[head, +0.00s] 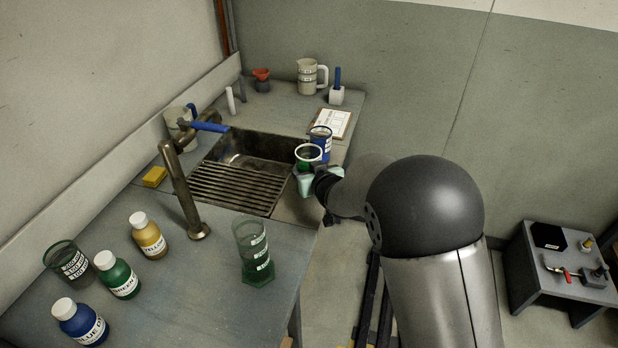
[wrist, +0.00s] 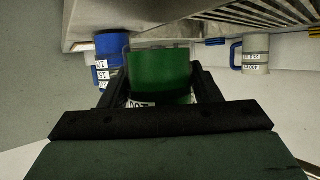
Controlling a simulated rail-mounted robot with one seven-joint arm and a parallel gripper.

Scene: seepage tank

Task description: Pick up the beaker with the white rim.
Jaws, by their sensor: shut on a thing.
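The beaker with the white rim (head: 308,152) is at the right side of the sink in the head view. Its white rim faces up and its lower part is green. My gripper (head: 309,172) is shut on it from the right. In the wrist view the green part of the beaker (wrist: 158,68) sits between the two dark fingers of my gripper (wrist: 158,82), with a label partly hidden below it. I cannot tell whether its base touches the counter. A beaker with a dark blue rim (head: 322,138) stands close behind it; it also shows in the wrist view (wrist: 108,46).
The sink (head: 250,150) with a slatted rack is left of the beaker. A clipboard (head: 332,122) lies behind. A tall green-based beaker (head: 252,252), dye bottles (head: 118,278) and a dark green beaker (head: 66,262) stand in front. A jug (head: 308,78) stands at the back.

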